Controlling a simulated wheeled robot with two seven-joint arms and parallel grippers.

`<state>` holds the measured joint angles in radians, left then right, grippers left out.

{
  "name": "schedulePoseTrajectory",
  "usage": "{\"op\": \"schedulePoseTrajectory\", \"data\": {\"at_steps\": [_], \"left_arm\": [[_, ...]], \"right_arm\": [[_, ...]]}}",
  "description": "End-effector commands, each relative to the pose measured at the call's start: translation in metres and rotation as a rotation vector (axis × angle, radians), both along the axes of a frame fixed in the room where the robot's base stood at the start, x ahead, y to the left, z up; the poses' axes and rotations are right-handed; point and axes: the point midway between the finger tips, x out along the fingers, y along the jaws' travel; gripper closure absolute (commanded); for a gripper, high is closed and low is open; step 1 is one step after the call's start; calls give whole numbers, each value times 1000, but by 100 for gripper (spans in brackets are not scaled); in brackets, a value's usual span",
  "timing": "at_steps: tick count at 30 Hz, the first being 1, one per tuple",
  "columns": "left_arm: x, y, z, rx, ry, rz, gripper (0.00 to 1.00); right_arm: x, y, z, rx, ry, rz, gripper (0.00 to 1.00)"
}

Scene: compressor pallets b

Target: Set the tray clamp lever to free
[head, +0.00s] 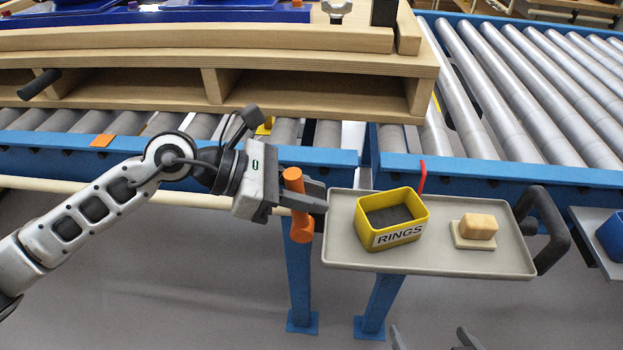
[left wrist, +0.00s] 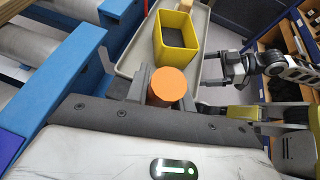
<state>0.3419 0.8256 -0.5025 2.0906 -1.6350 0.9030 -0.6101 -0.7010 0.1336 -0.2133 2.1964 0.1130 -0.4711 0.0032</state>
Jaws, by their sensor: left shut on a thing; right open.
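An orange lever handle (head: 301,222) stands at the left end of the grey tray (head: 350,258), slightly tilted. My left gripper (head: 303,194) is shut on this lever. The left wrist view shows the lever's round orange end (left wrist: 172,86) between the fingers. The lever's pivot and any position marks cannot be made out. A thin red upright piece (head: 422,177) stands at the tray's back edge. My right gripper (head: 433,337) is open and empty at the bottom edge of the head view, in front of the tray.
On the tray are a yellow bin (head: 424,218) marked RINGS and a tan block (head: 478,226) on a pale base. A black handle (head: 545,230) is at the tray's right end. Behind are a blue conveyor frame (head: 450,167), rollers and a wooden pallet (head: 300,60).

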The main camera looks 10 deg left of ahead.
Motion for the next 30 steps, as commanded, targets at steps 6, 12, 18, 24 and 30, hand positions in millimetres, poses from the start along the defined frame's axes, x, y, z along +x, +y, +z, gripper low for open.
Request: {"op": "schedulePoseTrajectory", "data": {"at_steps": [6, 12, 18, 24, 30], "left_arm": [[-1, 1, 1, 15, 1, 7, 100], [-1, 1, 0, 15, 1, 7, 100], [0, 1, 0, 15, 0, 6, 55], [0, 1, 0, 15, 1, 7, 55], [0, 2, 0, 14, 2, 7, 55]], "right_arm": [[0, 0, 2, -1, 2, -1, 0], [1, 0, 2, -2, -1, -1, 0], [3, -1, 3, -1, -6, -2, 0], [4, -1, 3, -3, -7, -2, 0], [4, -1, 3, -2, -6, -2, 0]]}}
